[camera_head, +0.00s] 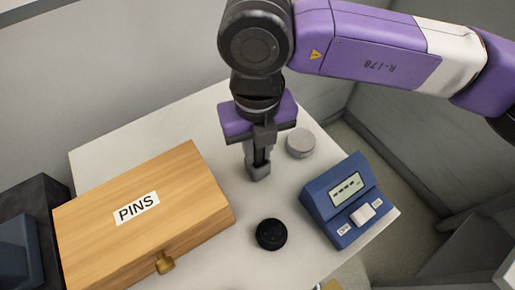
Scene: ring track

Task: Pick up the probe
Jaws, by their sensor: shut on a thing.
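My gripper (258,172) points down over the white table, between the wooden box and the blue meter. Its grey fingers are closed on a slim dark piece (259,156), which I take to be the probe. Only a little of it shows between the fingers, and the rest is hidden by them. The fingertips are at or just above the tabletop; I cannot tell whether they touch it.
A wooden box (185,205) labelled PINS, with a brass knob (165,263), lies left. A blue meter (325,200) with display and white switch stands right. A grey disc (301,143) is behind right of my gripper, a black round knob (271,234) in front. White table (190,128) is bare behind.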

